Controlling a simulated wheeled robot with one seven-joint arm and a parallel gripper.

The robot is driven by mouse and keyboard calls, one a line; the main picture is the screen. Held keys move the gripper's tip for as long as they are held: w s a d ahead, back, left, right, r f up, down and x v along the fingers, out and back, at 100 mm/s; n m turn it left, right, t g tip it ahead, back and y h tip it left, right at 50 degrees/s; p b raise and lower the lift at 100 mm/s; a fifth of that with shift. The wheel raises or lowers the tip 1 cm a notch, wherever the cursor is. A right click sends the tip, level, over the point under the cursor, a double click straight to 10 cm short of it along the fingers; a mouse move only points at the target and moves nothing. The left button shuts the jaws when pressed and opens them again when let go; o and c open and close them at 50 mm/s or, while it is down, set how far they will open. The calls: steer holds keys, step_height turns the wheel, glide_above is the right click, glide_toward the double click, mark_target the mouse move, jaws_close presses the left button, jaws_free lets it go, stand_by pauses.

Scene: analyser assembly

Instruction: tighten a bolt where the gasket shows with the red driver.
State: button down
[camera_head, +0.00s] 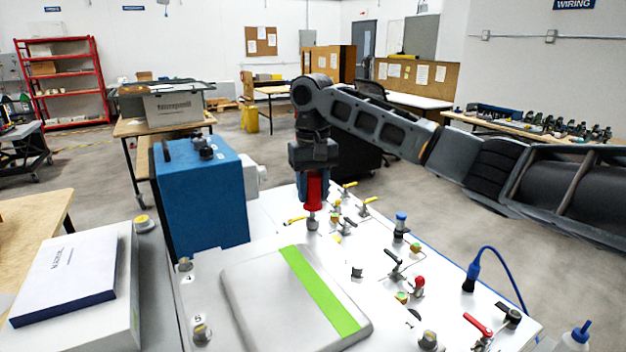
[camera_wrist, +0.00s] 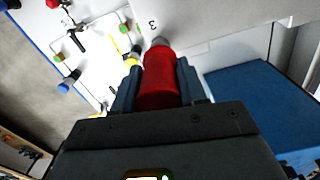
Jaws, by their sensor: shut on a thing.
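My gripper (camera_head: 313,176) is shut on the red driver (camera_head: 314,193), which it holds upright, tip down. The driver's red handle (camera_wrist: 160,82) also shows between the two fingers in the wrist view. The driver's lower end meets or hovers just above a grey bolt (camera_head: 312,223) behind the grey cover; I cannot tell whether they touch. A mark "3" shows near it in the wrist view. Other bolts stand at the left edge (camera_head: 184,265), by a "5" mark at the front left (camera_head: 201,331), and at the front right (camera_head: 428,340). I cannot make out a gasket at any bolt.
The grey cover with a green stripe (camera_head: 318,290) lies on the white panel. A blue box (camera_head: 200,195) stands left of my gripper. Valves with yellow, black and red handles (camera_head: 478,325) crowd the right side, beside a blue cable (camera_head: 500,258). A white box (camera_head: 65,275) lies at left.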

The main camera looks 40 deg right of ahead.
mark_target(313, 174)
steer(key=m, duration=0.4)
steer(key=shift+a+m, duration=0.1)
steer(key=shift+m, duration=0.2)
steer(key=m, duration=0.5)
steer(key=c, duration=1.1)
jaws_free()
steer(key=shift+m, duration=0.4)
steer(key=o, duration=0.3)
steer(key=shift+o, duration=0.2)
jaws_close()
steer(key=shift+r, duration=3)
